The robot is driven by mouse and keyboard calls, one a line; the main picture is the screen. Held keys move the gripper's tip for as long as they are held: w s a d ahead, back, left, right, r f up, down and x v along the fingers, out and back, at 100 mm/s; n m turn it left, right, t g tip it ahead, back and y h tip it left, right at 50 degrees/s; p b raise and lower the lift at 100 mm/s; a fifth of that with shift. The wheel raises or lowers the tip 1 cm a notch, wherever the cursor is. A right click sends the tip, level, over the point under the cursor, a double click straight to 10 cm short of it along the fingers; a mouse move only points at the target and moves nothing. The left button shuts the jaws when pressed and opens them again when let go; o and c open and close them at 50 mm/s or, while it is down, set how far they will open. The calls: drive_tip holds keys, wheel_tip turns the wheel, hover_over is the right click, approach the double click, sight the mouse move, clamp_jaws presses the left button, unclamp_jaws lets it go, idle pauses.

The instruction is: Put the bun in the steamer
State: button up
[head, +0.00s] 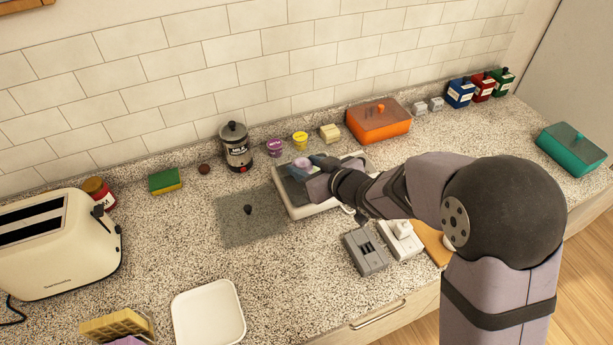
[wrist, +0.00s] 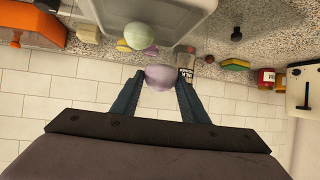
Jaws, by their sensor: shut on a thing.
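My gripper (head: 305,168) is over the back part of a white appliance (head: 310,208) with a dark top. In the wrist view, the gripper fingers (wrist: 160,88) are shut on a pale purple round bun (wrist: 160,77), held between the fingertips. I cannot tell for sure which thing is the steamer.
An orange lidded box (head: 378,123) is at the back. A white tray (head: 208,315) and toaster (head: 62,248) are farther left.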

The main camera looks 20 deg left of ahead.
drive_tip(key=shift+f, duration=1.85)
drive_tip(key=shift+f, duration=0.1)
drive_tip(key=shift+f, duration=0.35)
drive_tip(key=shift+f+b, duration=0.15)
drive_tip(key=shift+b, duration=0.25)
drive_tip(key=o, duration=0.8)
drive_tip(key=shift+s, duration=0.1)
drive_tip(key=shift+c, duration=0.2)
